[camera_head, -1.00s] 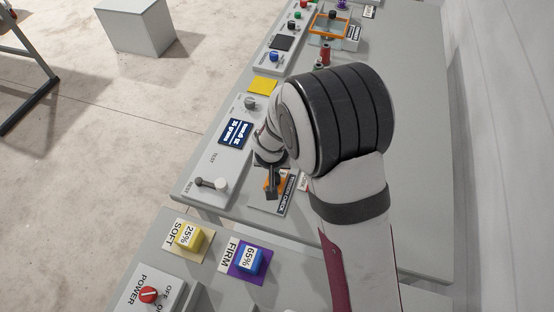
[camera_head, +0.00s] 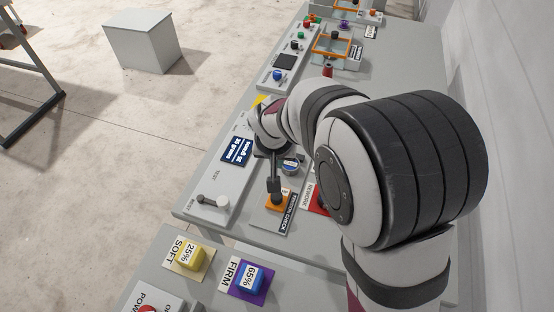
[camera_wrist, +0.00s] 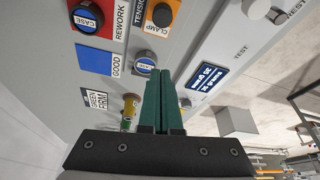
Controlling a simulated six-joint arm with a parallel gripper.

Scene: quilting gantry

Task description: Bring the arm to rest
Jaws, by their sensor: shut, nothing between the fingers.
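My gripper (camera_head: 274,187) hangs over the console near the orange pad (camera_head: 282,199) with a dark knob. In the wrist view its two green fingers (camera_wrist: 159,75) lie together, with nothing between them. The orange pad, labelled CLAMP (camera_wrist: 160,18), shows beyond the fingertips. My arm is bent, its large dark joint filling the right of the head view and hiding part of the console. I cannot tell exactly how high the fingertips are.
A round case (camera_wrist: 146,62) sits by the blue GOOD pad (camera_wrist: 99,60), another on the red REWORK pad (camera_wrist: 106,28). A display (camera_head: 236,150), a TEST/REST lever (camera_head: 222,203), a yellow block (camera_head: 191,257) and a blue block (camera_head: 249,279) stand nearby.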

